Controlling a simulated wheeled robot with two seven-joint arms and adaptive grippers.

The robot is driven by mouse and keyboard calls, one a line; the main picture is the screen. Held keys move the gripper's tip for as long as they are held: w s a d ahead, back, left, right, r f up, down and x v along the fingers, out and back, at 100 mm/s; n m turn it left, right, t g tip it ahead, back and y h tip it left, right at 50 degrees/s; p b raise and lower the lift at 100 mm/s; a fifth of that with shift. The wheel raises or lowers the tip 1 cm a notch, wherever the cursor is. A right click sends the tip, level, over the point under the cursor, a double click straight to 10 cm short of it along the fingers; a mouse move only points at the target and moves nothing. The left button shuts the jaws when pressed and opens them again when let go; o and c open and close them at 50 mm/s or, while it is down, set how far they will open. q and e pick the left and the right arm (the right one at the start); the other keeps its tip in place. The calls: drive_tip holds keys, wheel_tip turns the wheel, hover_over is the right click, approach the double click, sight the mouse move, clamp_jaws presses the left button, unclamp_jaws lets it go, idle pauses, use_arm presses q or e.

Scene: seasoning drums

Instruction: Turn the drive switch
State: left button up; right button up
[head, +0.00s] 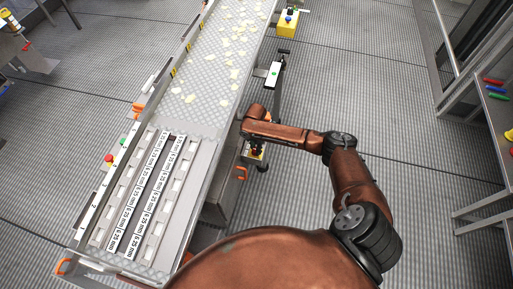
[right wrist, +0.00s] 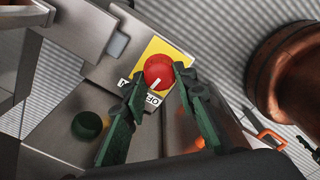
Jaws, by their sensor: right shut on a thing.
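The drive switch is a red round knob (right wrist: 158,72) with a white mark on a yellow plate (right wrist: 170,48), seen in the right wrist view. Black-on-white lettering that reads like "OFF" lies just below the knob. My right gripper (right wrist: 159,73) is shut on the red knob, one green finger on each side of it. In the head view the right arm reaches to the conveyor's right side, and its wrist hides most of the switch. The left gripper is not in view.
A green button (right wrist: 87,125) is left of the switch. An orange handle (right wrist: 271,140) sits to the right. In the head view the conveyor (head: 213,85) carries pale chips. A rack (head: 495,150) stands far right, with open floor between.

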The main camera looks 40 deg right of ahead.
drive_tip(key=shift+w+d+r+n, duration=0.1)
drive_tip(key=shift+d+n, duration=0.05)
drive_tip(key=shift+n, duration=0.45)
drive_tip(key=o, duration=1.2)
drive_tip(key=shift+c, duration=0.2)
wheel_tip(320, 180, up, 12)
